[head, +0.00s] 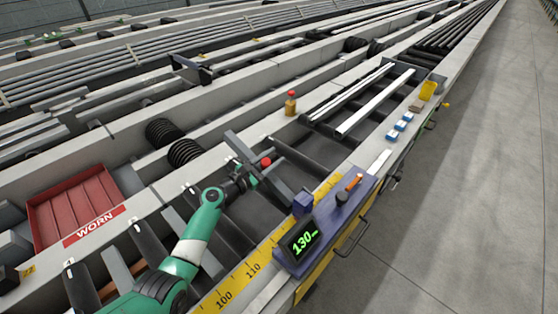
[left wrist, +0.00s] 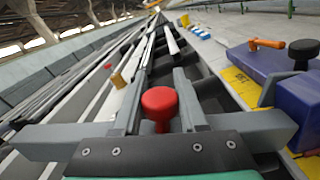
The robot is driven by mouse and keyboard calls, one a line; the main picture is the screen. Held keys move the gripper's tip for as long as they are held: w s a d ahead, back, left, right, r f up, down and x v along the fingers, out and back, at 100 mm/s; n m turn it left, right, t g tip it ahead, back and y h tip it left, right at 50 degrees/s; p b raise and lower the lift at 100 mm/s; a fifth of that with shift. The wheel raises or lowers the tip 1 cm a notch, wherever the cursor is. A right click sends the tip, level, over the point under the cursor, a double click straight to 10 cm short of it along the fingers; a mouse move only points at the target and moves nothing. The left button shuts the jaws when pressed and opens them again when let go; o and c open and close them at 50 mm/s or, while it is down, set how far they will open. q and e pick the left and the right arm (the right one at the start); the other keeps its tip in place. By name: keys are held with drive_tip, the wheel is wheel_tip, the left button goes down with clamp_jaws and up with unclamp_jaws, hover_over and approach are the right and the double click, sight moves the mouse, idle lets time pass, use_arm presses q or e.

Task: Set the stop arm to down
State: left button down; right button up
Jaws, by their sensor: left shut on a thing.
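My left gripper (head: 262,165) reaches in over the runout table (head: 75,239) and is shut on a round red knob (head: 266,161). In the left wrist view the red knob (left wrist: 160,104) sits between the two grey fingers of my left gripper (left wrist: 160,95). The stop arm cannot be clearly told apart from the grey bars around the knob, so its angle is unclear. The blue-purple stop housing (head: 328,220) stands to the right on the yellow scale (head: 243,276), with a green display (head: 301,243) reading 130. My right gripper is not in view.
An orange lever (head: 353,182) and a black knob (head: 342,197) stand on the housing. A red bin (head: 75,205) marked WORN is at the left. A yellow post with a red button (head: 290,104) and white bars (head: 375,103) lie beyond. The floor (head: 470,180) at right is clear.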

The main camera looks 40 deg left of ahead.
use_arm(q)
drive_tip(key=f+n+b, duration=0.1)
drive_tip(key=a+f+n+b, duration=0.1)
drive_tip(key=f, duration=0.1)
drive_tip(key=shift+a+f, duration=0.1)
drive_tip(key=shift+f, duration=0.05)
drive_tip(key=shift+a+f+n+b, duration=0.2)
drive_tip(key=shift+f+n+b, duration=0.35)
drive_tip(key=shift+f+n, duration=0.45)
drive_tip(key=shift+f, duration=0.1)
drive_tip(key=shift+c, duration=2.2)
unclamp_jaws()
